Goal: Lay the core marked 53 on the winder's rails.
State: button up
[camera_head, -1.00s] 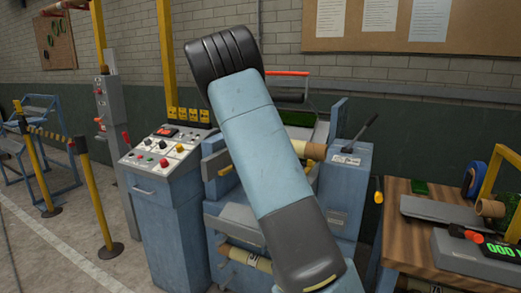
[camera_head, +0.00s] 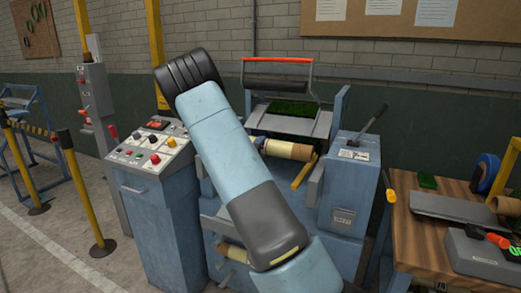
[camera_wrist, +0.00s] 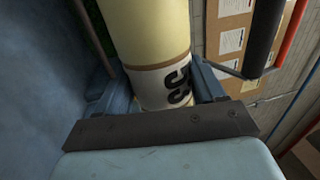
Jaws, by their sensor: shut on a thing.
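In the wrist view my gripper (camera_wrist: 160,72) is shut on a cream core (camera_wrist: 150,28), one finger on each side of it. The core has a brown band and a white end label with dark sideways figures, which look like 53. In the head view my arm hides the gripper. A cream roll (camera_head: 292,149) with a brown end shows beyond the arm, in front of the blue winder (camera_head: 345,200); it appears to be the held core. A yellow bar (camera_head: 305,171) shows just below its right end. I cannot tell whether the core touches the rails.
Another labelled roll (camera_head: 233,252) lies low on the winder, partly behind my arm. A control cabinet (camera_head: 150,160) stands left. A lever (camera_head: 375,118) rises at the winder's right. A wooden bench (camera_head: 430,235) with tools is far right. A red-topped handle (camera_head: 278,60) stands at the back.

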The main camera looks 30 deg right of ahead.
notch_tip(320, 180, down, 6)
jog(key=shift+f, duration=0.2)
dwell(0.7)
jog(key=o, duration=1.5)
jog(key=shift+s+f, duration=0.1)
